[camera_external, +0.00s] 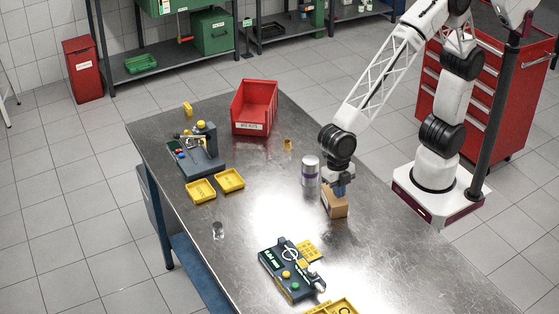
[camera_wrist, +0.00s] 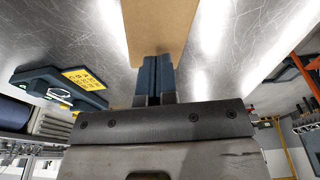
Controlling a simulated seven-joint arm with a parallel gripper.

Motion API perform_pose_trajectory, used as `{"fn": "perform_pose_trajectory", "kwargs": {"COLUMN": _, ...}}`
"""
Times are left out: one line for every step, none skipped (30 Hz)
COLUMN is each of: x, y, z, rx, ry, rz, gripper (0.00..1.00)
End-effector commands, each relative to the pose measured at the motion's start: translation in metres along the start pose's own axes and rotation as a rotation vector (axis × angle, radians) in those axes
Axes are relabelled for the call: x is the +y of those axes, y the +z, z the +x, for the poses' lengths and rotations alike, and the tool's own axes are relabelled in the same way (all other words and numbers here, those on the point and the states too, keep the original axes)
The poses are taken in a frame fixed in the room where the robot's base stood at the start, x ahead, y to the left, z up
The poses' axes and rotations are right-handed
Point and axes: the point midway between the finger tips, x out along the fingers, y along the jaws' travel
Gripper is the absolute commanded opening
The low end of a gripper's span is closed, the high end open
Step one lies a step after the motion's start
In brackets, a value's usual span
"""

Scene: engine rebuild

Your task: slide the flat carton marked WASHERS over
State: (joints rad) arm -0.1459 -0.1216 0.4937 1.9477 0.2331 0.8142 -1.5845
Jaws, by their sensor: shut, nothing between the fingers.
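A small tan-brown carton (camera_external: 335,204) stands on the metal table below the end of my arm. No marking on it can be read. My gripper (camera_external: 341,190) points down at the carton's right, upper part and hides some of it. In the wrist view the plain tan face of the carton (camera_wrist: 159,27) lies just beyond the tips of my gripper (camera_wrist: 157,60). The fingers are shut together with nothing between them. They look very close to the carton; I cannot tell whether they touch it.
A silver can (camera_external: 311,171) stands close left of the carton. A red bin (camera_external: 254,107) stands at the table's far end. A dark control box (camera_external: 287,270) with a yellow plate (camera_external: 309,250) lies nearer. A small clear object (camera_external: 218,230) stands near the left edge. The right of the table is clear.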

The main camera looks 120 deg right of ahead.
Motion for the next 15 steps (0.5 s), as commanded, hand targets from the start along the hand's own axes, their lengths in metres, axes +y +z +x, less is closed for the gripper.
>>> {"fn": "perform_pose_trajectory", "kwargs": {"x": 0.0, "y": 0.0, "z": -0.004, "rx": 0.0, "ry": 0.001, "rz": 0.0, "gripper": 0.0}}
{"fn": "perform_pose_trajectory", "kwargs": {"x": 0.0, "y": 0.0, "z": -0.007, "rx": 0.0, "ry": 0.001, "rz": 0.0, "gripper": 0.0}}
{"fn": "perform_pose_trajectory", "kwargs": {"x": 0.0, "y": 0.0, "z": -0.011, "rx": 0.0, "ry": 0.001, "rz": 0.0, "gripper": 0.0}}
{"fn": "perform_pose_trajectory", "kwargs": {"x": 0.0, "y": 0.0, "z": -0.014, "rx": 0.0, "ry": 0.002, "rz": 0.0, "gripper": 0.0}}
{"fn": "perform_pose_trajectory", "kwargs": {"x": 0.0, "y": 0.0, "z": -0.018, "rx": 0.0, "ry": 0.002, "rz": 0.0, "gripper": 0.0}}
{"fn": "perform_pose_trajectory", "kwargs": {"x": 0.0, "y": 0.0, "z": -0.023, "rx": 0.0, "ry": 0.003, "rz": 0.0, "gripper": 0.0}}
{"fn": "perform_pose_trajectory", "kwargs": {"x": 0.0, "y": 0.0, "z": -0.026, "rx": 0.0, "ry": 0.002, "rz": -0.001, "gripper": 0.0}}
{"fn": "perform_pose_trajectory", "kwargs": {"x": 0.0, "y": 0.0, "z": -0.03, "rx": 0.0, "ry": 0.001, "rz": 0.0, "gripper": 0.0}}
{"fn": "perform_pose_trajectory", "kwargs": {"x": 0.0, "y": 0.0, "z": -0.035, "rx": 0.0, "ry": 0.001, "rz": 0.0, "gripper": 0.0}}
{"fn": "perform_pose_trajectory", "kwargs": {"x": 0.0, "y": 0.0, "z": -0.039, "rx": 0.0, "ry": 0.001, "rz": 0.0, "gripper": 0.0}}
{"fn": "perform_pose_trajectory", "kwargs": {"x": 0.0, "y": 0.001, "z": -0.043, "rx": -0.001, "ry": 0.0, "rz": 0.0, "gripper": 0.0}}
{"fn": "perform_pose_trajectory", "kwargs": {"x": -0.001, "y": 0.001, "z": -0.048, "rx": -0.001, "ry": -0.001, "rz": 0.001, "gripper": 0.0}}
{"fn": "perform_pose_trajectory", "kwargs": {"x": 0.0, "y": 0.001, "z": -0.051, "rx": -0.001, "ry": -0.001, "rz": 0.001, "gripper": 0.0}}
{"fn": "perform_pose_trajectory", "kwargs": {"x": 0.0, "y": 0.001, "z": -0.054, "rx": -0.001, "ry": -0.001, "rz": 0.001, "gripper": 0.0}}
{"fn": "perform_pose_trajectory", "kwargs": {"x": 0.0, "y": 0.001, "z": -0.058, "rx": -0.001, "ry": -0.001, "rz": 0.001, "gripper": 0.0}}
